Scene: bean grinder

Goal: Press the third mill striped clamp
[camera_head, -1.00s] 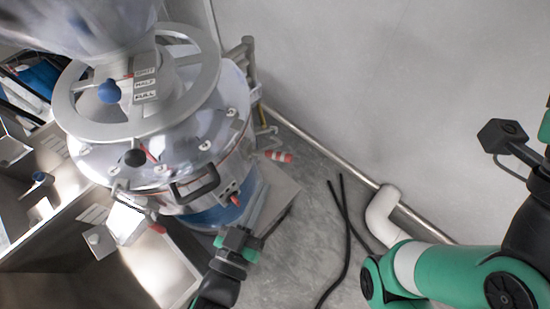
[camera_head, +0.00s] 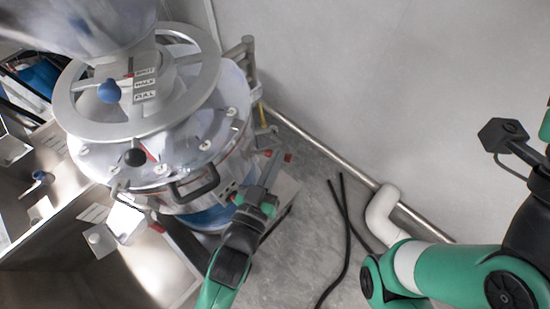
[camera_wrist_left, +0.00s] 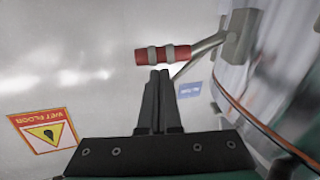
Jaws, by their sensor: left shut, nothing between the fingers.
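The mill (camera_head: 165,165) is a round metal drum with a handwheel on top, at the left in the head view. A striped clamp handle (camera_wrist_left: 163,54), red with pale bands, sits on a metal lever in the left wrist view. In the head view only a red end of it (camera_head: 288,157) shows past my gripper. My left gripper (camera_head: 274,158) is shut and empty at the mill's right side. In the left wrist view its fingertips (camera_wrist_left: 160,72) are just below the handle; I cannot tell whether they touch. My right gripper is out of view.
Black cables (camera_head: 345,235) lie on the floor. Metal bins (camera_head: 130,265) stand at lower left. A wet floor sign (camera_wrist_left: 44,130) shows in the left wrist view.

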